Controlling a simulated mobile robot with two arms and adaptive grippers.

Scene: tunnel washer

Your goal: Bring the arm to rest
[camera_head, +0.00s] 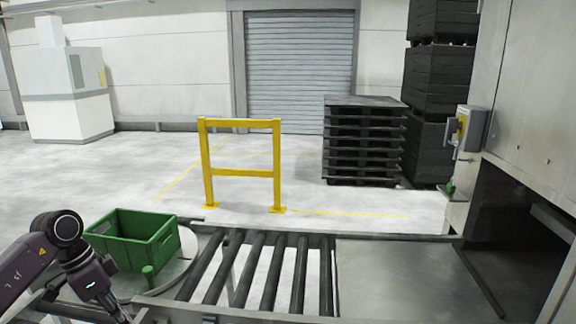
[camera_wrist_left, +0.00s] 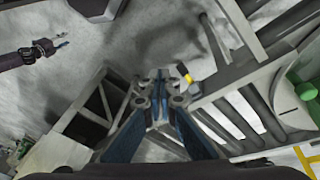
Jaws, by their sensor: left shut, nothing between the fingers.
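The green crate (camera_head: 135,240) stands on a round plate left of the roller conveyor (camera_head: 262,270). A metal plate (camera_head: 400,275) leads right to the dark machine opening. Behind are a yellow barrier (camera_head: 242,173) and black pallets (camera_head: 362,140).

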